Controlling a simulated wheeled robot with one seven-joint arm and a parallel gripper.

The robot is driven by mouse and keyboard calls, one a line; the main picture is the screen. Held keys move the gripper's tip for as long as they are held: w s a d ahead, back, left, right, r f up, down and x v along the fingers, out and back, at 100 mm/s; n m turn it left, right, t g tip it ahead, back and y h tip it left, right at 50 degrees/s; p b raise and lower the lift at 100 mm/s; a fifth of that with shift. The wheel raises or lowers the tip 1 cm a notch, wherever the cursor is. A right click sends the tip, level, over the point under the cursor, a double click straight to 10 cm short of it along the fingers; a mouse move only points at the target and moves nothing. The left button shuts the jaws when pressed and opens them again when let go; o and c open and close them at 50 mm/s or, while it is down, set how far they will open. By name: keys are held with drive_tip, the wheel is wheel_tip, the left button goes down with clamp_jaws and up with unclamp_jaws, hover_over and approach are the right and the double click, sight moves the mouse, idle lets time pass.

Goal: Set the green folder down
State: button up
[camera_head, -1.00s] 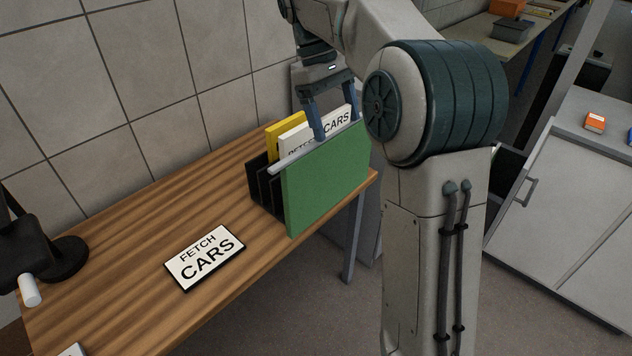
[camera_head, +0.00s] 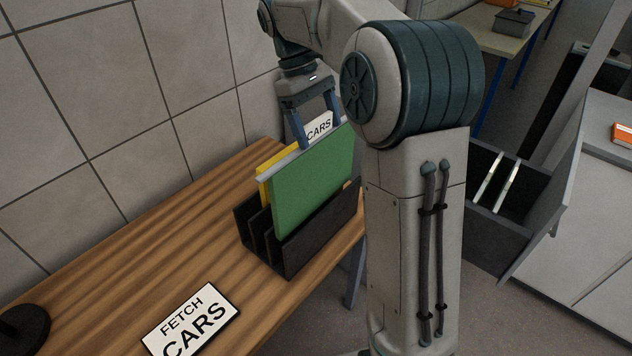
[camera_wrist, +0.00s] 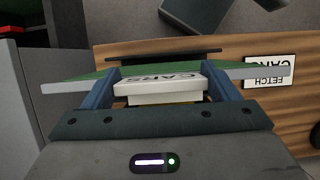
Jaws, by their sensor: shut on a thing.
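The green folder (camera_head: 312,183) hangs upright by its grey top rail under my gripper (camera_head: 320,133). My gripper is shut on the folder at its top rail; the rail (camera_wrist: 262,73) also shows in the wrist view. The folder's lower part is hidden behind the front wall of the black rack (camera_head: 312,242), so it is inside the front slot. I cannot tell whether its lower edge touches the rack's floor.
The rack stands on a wooden table (camera_head: 130,262) near its right end. A FETCH CARS sign (camera_head: 192,322) lies in front, left of the rack. A tiled wall (camera_head: 160,90) is behind. An open grey drawer (camera_head: 490,240) is at the right, beyond my arm.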

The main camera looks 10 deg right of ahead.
wheel_tip(320, 180, down, 12)
drive_tip(key=shift+f, duration=0.1)
idle(0.5)
drive_tip(key=o, duration=1.4)
drive_tip(key=shift+f, duration=0.15)
drive_tip(key=shift+c, duration=0.2)
wheel_tip(320, 180, up, 12)
drive_tip(key=m+t+y, duration=0.1)
drive_tip(key=m+t, duration=0.2)
hover_over(317, 171)
drive_tip(key=s+a, duration=0.1)
drive_tip(key=s, duration=0.6)
drive_tip(key=s+d+f+m+t+y, duration=0.1)
drive_tip(key=s+f+m+t, duration=0.2)
drive_tip(key=s+f, duration=0.4)
drive_tip(key=shift+s+d+f+m+t+y, duration=0.2)
drive_tip(key=shift+s+m+t+y, duration=0.3)
drive_tip(key=shift+s, duration=2.4)
